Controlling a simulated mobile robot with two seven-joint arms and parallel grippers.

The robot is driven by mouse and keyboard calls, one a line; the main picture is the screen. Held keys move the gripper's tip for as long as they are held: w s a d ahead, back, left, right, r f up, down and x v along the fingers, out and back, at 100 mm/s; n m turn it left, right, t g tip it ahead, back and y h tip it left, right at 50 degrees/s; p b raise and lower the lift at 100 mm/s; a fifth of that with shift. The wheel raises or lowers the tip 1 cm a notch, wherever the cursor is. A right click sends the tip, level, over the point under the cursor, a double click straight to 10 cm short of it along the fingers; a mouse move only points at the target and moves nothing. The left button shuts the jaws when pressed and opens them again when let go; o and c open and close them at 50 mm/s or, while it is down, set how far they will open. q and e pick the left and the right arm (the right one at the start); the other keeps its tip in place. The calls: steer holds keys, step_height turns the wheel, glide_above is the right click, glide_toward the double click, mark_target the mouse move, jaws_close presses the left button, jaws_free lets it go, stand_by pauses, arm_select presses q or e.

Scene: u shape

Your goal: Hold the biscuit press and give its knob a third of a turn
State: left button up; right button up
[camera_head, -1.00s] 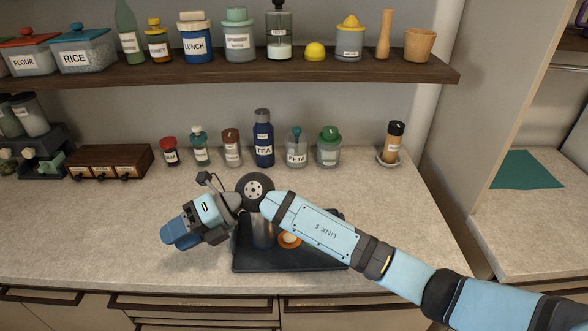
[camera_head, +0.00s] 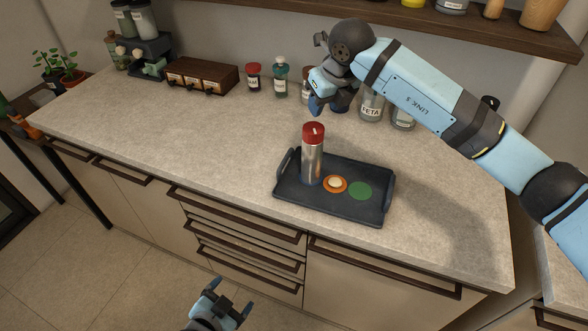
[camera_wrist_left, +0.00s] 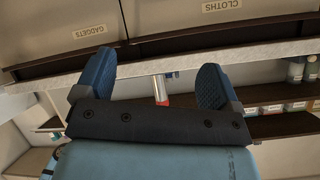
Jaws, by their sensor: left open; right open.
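The biscuit press (camera_head: 312,163) is a silver cylinder with a red knob (camera_head: 314,132) on top. It stands upright at the left end of a dark tray (camera_head: 345,212) on the counter. My right gripper (camera_head: 328,103) is open and empty, above the counter behind the press and apart from it. My left gripper (camera_head: 229,297) is open and empty in front of the counter, low in the head view. In the left wrist view the picture is roughly upside down; the press (camera_wrist_left: 160,88) shows small and far off between the left gripper's open fingers (camera_wrist_left: 153,82).
An orange round piece with a pale centre (camera_head: 335,184) and a green disc (camera_head: 360,190) lie on the tray. Jars, including feta (camera_head: 371,108), stand at the back, partly behind my right arm. Small wooden drawers (camera_head: 201,77) stand further left. The counter left of the tray is clear.

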arm_select(q)
steer(key=w+d+r+m+t+h, duration=0.1)
steer(key=w+d+r+m, duration=0.2)
steer(key=w+m, duration=0.4)
steer(key=w+d+r+m+t+h, duration=0.1)
steer(key=w+d+r+m, duration=0.2)
steer(key=w+m, duration=0.35)
steer(key=m+t+h, duration=0.2)
steer(key=m+h, duration=0.1)
steer(key=m, duration=1.7)
glide_toward(306, 168)
steer(key=x, duration=1.1)
steer(key=shift+w+d+r, duration=0.1)
steer(key=shift+w+d, duration=0.15)
steer(key=shift+w, duration=0.05)
steer(key=c, duration=1.3)
